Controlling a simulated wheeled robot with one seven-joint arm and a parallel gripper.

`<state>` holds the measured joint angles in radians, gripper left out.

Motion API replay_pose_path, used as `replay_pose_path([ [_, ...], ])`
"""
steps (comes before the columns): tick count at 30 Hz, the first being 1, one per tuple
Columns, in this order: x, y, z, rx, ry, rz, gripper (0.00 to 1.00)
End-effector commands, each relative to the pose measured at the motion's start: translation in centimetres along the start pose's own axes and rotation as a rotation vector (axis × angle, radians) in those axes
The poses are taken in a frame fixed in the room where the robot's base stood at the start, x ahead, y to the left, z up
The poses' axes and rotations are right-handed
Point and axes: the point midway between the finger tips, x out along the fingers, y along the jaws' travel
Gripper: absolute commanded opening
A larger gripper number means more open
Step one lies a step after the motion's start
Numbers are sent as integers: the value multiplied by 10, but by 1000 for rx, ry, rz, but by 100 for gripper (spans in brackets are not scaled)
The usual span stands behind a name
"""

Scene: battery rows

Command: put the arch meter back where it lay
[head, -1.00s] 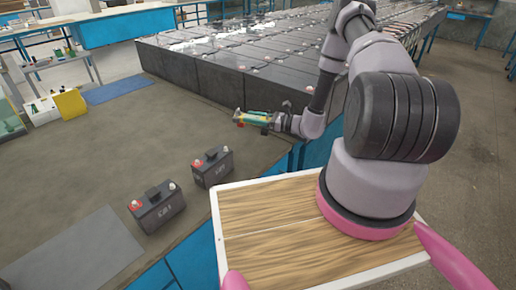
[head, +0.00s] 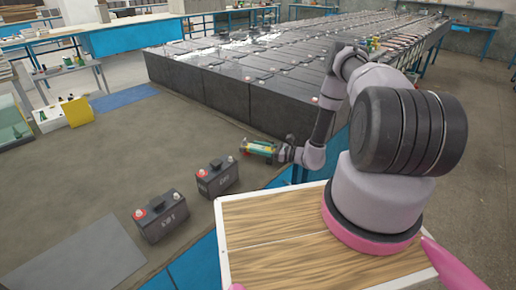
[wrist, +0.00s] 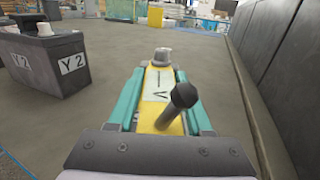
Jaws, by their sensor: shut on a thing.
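The arch meter (wrist: 158,84) is a narrow yellow piece with a white label marked V and a black knob standing up from it. My gripper (wrist: 160,100) is shut on it, with teal strips along both sides of the yellow body. In the head view the meter (head: 257,147) is small, and my gripper (head: 270,150) holds it low over the grey bench top, near the wall of black batteries. I cannot tell whether it touches the bench. My fingers hide part of its sides.
Two black batteries with red and pale terminals, one nearer (head: 162,217) and one farther (head: 217,178), stand left of my gripper. A dark battery block (head: 275,112) rises beyond it. A grey mat (head: 75,256) lies front left. Bench top (head: 130,140) is open toward the left.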

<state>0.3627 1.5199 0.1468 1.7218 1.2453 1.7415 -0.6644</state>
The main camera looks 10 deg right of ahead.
Motion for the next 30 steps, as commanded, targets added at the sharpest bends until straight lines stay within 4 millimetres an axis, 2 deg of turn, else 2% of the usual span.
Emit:
replay_pose_path([
  [2,0,0,-2,1,-1,0,0],
  [3,0,0,-2,1,0,0,65],
  [4,0,0,-2,1,0,0,77],
  [5,0,0,-2,0,0,0,80],
  [16,0,0,2,0,0,0,80],
  [20,-19,-1,1,1,2,-4,80],
  [30,-91,-1,1,1,0,-3,80],
])
